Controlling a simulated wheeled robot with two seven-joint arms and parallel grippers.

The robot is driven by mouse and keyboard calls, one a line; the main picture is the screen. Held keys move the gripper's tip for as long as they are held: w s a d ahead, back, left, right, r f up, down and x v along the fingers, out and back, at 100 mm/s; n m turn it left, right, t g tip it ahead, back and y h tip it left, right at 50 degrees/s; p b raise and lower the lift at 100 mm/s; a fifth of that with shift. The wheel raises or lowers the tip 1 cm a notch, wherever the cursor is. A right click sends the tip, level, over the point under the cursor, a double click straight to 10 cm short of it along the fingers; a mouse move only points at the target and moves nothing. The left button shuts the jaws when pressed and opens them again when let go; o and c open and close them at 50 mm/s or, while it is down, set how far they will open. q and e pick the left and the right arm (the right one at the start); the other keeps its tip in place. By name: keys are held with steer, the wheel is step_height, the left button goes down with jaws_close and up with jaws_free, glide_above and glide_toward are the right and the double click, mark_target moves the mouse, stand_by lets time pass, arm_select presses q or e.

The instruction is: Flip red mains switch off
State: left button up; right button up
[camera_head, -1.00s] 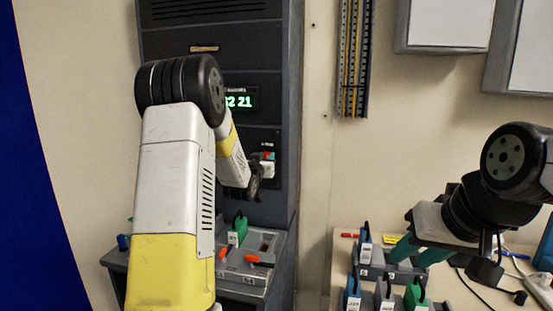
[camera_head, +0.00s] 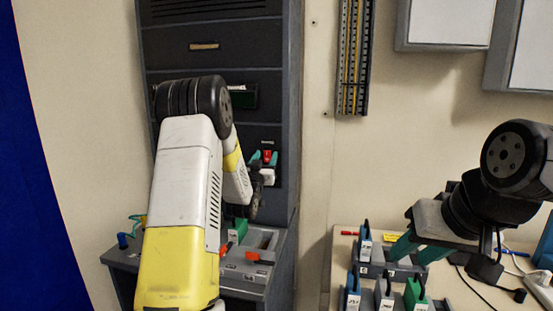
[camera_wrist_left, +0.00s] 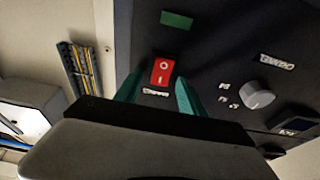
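The red mains switch (camera_head: 267,156) is a small rocker on the dark front of the rack cabinet; it also shows in the left wrist view (camera_wrist_left: 162,71). My left gripper (camera_wrist_left: 160,93) is open, with one teal finger on each side of the switch and nothing between them; whether it touches the switch I cannot tell. In the head view my left gripper (camera_head: 264,158) is at the panel. The display (camera_head: 243,96) above the switch is dark, partly hidden by my arm. My right gripper (camera_head: 419,251) is open over the side table, away from the rack.
A pale knob (camera_wrist_left: 258,95) is on the panel near the switch. Below the panel, a grey shelf (camera_head: 245,279) holds a green-handled block (camera_head: 238,230) and orange levers. The side table (camera_head: 465,296) carries several coloured blocks and cables.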

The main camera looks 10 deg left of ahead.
arm_select(q)
steer(key=v, duration=0.7)
steer(key=shift+s, duration=0.35)
steer(key=shift+f, duration=0.15)
steer(key=s+d+r+g, duration=0.35)
steer(key=s+g, duration=0.35)
steer(key=s, duration=0.3)
steer(key=s+d+f+g, duration=0.1)
steer(key=s+g, duration=0.3)
steer(key=s, duration=0.9)
steer(key=s+d+f+g+h, duration=0.1)
steer(key=s+d+g, duration=0.2)
steer(key=s, duration=1)
steer(key=shift+s+d+g, duration=0.3)
steer(key=shift+d+g, duration=0.1)
